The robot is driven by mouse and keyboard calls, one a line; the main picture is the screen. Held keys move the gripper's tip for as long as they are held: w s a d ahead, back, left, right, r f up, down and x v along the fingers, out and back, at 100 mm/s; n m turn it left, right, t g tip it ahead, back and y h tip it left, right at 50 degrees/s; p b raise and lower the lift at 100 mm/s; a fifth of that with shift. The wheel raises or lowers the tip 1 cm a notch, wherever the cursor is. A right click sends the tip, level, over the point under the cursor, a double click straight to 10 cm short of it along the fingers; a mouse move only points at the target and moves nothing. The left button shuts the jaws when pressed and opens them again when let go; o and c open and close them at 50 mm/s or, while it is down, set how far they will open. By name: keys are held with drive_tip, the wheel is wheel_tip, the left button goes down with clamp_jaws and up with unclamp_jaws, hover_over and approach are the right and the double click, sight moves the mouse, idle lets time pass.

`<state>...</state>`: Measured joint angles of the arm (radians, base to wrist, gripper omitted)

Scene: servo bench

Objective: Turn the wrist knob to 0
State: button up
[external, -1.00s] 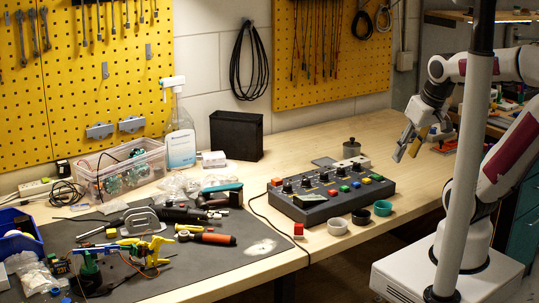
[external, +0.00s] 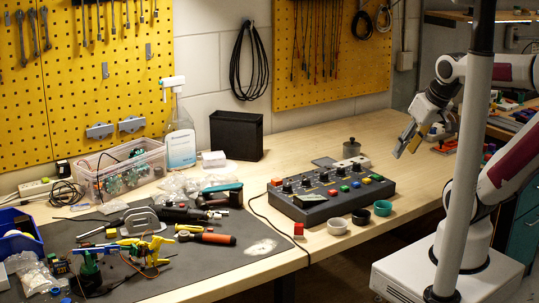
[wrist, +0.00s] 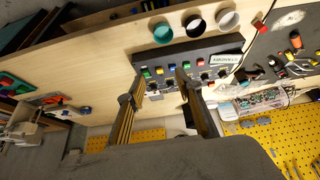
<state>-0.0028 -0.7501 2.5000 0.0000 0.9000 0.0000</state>
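The dark control box (external: 318,207) lies on the wooden bench in the external view, with a row of black knobs (external: 305,182) and coloured buttons along its top. It also shows in the wrist view (wrist: 215,47), upside down, with the knobs partly between and beside my fingers. The labels are too small to read, so I cannot tell which knob is the wrist knob or where it points. My gripper (external: 404,146) is to the right of the box and above the bench, apart from it. In the wrist view my gripper (wrist: 155,86) has its fingers spread and empty.
Three small cups, white (external: 337,226), black (external: 361,216) and teal (external: 382,208), stand at the box's front. A red cube (external: 298,230) sits nearby. The bench right of the box is clear. Tools cover the dark mat at left.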

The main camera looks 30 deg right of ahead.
sight(341, 168)
drive_tip(key=w+a+f+g, duration=0.1)
drive_tip(key=w+f, duration=0.1)
drive_tip(key=w, duration=0.2)
drive_tip(key=w+a+f+m+g+h, duration=0.1)
drive_tip(key=w+a+f, duration=0.1)
drive_tip(key=w, duration=0.3)
drive_tip(key=w+a+f+m+g+h, duration=0.1)
drive_tip(key=w+f+g, duration=0.1)
drive_tip(key=w, duration=0.3)
drive_tip(key=shift+w+a+f, duration=0.1)
drive_tip(key=shift+a+f, duration=0.2)
drive_tip(key=shift+f, duration=0.15)
drive_tip(key=w+m, duration=0.2)
drive_tip(key=w, duration=0.1)
drive_tip(key=w+f+m, duration=0.1)
drive_tip(key=shift+w+a+h, duration=0.25)
drive_tip(key=shift+h, duration=0.15)
drive_tip(key=shift+w+d+r+m+t+h, duration=0.15)
drive_tip(key=shift+w+r+m, duration=0.15)
drive_tip(key=shift+w+m, duration=0.5)
drive_tip(key=shift+w+d+r+m+t+h, duration=0.2)
drive_tip(key=shift+w+r+m, duration=0.15)
drive_tip(key=shift+m, duration=0.85)
drive_tip(key=shift+w+d+r+m+t+h, duration=0.15)
drive_tip(key=shift+w+r+m, duration=0.25)
drive_tip(key=shift+m, duration=0.6)
drive_tip(key=shift+w+f, duration=0.1)
drive_tip(key=shift+f, duration=0.15)
drive_tip(key=shift+x, duration=3.75)
